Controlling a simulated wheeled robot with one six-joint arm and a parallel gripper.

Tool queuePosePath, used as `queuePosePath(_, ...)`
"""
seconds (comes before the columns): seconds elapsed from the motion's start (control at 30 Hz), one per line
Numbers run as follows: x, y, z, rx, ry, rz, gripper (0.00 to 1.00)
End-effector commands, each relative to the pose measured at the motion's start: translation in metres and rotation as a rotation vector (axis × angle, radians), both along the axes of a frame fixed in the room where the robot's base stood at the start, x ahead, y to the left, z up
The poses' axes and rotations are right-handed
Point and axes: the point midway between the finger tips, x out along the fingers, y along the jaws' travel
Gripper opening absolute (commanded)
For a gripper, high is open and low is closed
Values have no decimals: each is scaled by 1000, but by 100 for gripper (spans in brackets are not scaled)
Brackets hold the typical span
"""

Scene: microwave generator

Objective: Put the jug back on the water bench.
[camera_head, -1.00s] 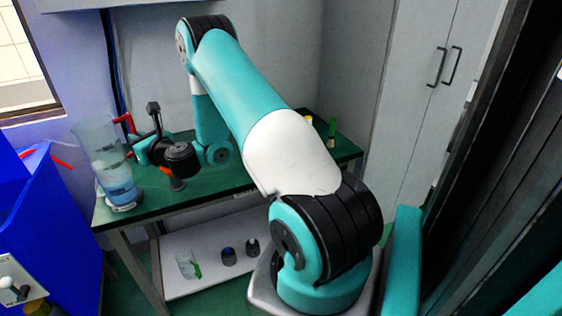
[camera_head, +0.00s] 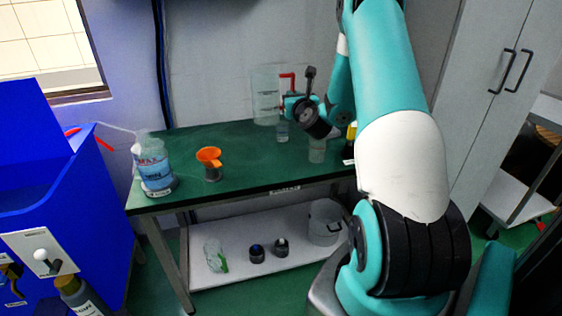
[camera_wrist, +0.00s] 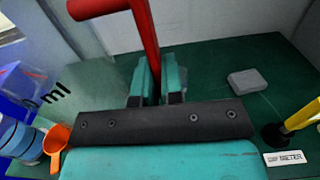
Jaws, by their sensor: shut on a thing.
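The clear jug (camera_head: 264,98) with a red handle (camera_head: 288,78) is upright in the head view, in front of the back wall. It appears above the rear middle of the green-topped bench (camera_head: 235,182); I cannot tell whether its base touches. My gripper (camera_head: 291,102) is shut on the red handle. In the wrist view the handle (camera_wrist: 145,35) runs between the teal fingers of my gripper (camera_wrist: 157,82). The jug's clear wall (camera_wrist: 70,75), marked "ml", fills the left side there.
A blue-labelled bottle (camera_head: 152,165) and an orange funnel (camera_head: 209,157) stand on the bench's left part. The wrist view shows a grey block (camera_wrist: 248,80) and a yellow-and-black item (camera_wrist: 300,118). The bench's front middle is clear.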

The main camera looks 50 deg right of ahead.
Motion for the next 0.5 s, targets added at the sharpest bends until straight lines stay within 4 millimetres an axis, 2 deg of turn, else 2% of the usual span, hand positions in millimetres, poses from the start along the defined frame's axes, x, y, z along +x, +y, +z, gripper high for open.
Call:
queuePosePath(0.03,0,0,-27,5,2,-1,0)
queuePosePath(0.3,0,0,-103,3,2,1,0)
queuePosePath(0.4,0,0,-123,2,0,1,0)
queuePosePath(0.5,0,0,-133,1,-1,0,0)
